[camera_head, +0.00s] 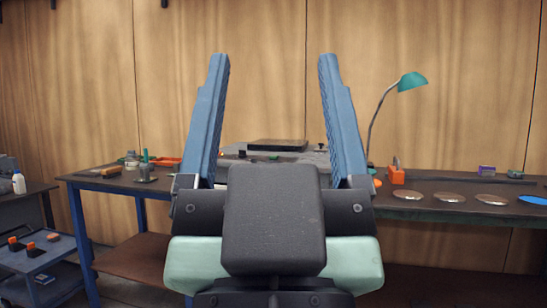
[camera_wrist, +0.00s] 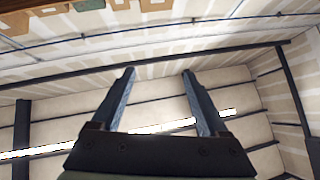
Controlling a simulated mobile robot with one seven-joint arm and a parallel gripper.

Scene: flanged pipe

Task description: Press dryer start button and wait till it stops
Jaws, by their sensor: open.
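My gripper (camera_head: 274,95) is raised in the middle of the head view, with its two blue fingers spread wide apart and nothing between them. It also shows open and empty in the wrist view (camera_wrist: 158,75), against the ceiling and walls. Behind it, on the workbench, lies a dark flat-topped item (camera_head: 277,145) with a small green part below it, partly hidden by my gripper. I cannot make out a dryer or a start button in either view.
A dark workbench (camera_head: 440,208) runs behind my gripper, with a green desk lamp (camera_head: 412,81), several round discs and an orange item (camera_head: 396,176) at right. A blue cart (camera_head: 40,258) with orange-capped items stands at lower left. A white bottle (camera_head: 18,184) stands at far left.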

